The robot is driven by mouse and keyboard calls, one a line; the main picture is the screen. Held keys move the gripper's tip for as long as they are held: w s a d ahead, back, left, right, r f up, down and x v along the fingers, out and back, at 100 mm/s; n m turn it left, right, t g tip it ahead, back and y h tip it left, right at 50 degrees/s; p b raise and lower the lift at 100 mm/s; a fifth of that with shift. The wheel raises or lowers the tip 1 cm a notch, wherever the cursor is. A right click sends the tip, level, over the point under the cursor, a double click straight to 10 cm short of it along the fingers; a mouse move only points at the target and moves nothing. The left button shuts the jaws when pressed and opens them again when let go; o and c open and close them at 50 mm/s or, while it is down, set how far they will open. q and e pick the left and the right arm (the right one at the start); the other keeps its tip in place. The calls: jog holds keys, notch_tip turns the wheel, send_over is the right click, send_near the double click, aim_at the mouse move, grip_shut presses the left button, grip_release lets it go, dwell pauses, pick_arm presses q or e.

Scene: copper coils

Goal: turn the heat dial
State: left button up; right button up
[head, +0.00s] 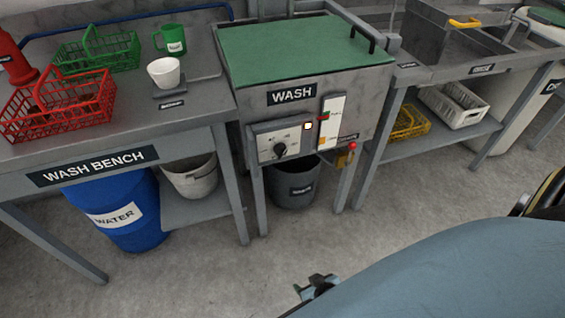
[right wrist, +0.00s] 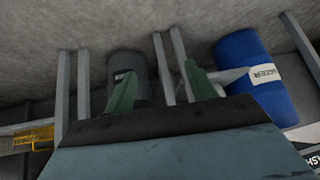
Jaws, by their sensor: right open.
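The heat dial (head: 280,149) is a small dark knob on a grey control box, on the front of the grey wash unit (head: 370,85) with a green lid. My right gripper (head: 317,286) is low in the head view, below and apart from the dial, over the floor. In the right wrist view its two green fingers (right wrist: 162,88) stand apart with nothing between them. The dial does not show in the right wrist view. My left gripper is not in view.
The wash bench (head: 195,118) at left holds a red basket (head: 55,107), green basket (head: 98,48), green mug (head: 174,38) and white cup (head: 163,71). A blue water barrel (head: 118,212) and dark bin (head: 293,185) stand below. A red knob (head: 352,146) sits right of the dial. The floor ahead is clear.

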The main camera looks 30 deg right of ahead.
jog(key=w+r+m+t+b, duration=0.2)
jog(key=w+r+t+b, duration=0.15)
jog(key=w, duration=0.55)
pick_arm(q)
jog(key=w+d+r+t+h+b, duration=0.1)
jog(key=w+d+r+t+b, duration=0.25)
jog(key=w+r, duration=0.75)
pick_arm(e)
jog(key=m+t+h+b, duration=0.4)
jog(key=m+t+b, duration=0.1)
jog(key=t, duration=0.2)
send_near(285, 151)
jog(key=b+x, duration=0.3)
jog(key=x, duration=0.5)
jog(key=shift+w+b, duration=0.15)
jog(key=shift+b, duration=0.2)
jog(key=shift+w+r, duration=0.1)
jog(key=shift+w, duration=0.4)
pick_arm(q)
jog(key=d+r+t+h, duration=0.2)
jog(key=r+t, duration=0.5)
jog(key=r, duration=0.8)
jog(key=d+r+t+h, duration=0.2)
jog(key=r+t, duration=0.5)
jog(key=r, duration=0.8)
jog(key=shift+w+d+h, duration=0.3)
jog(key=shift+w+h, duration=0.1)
pick_arm(e)
jog(key=c, duration=1)
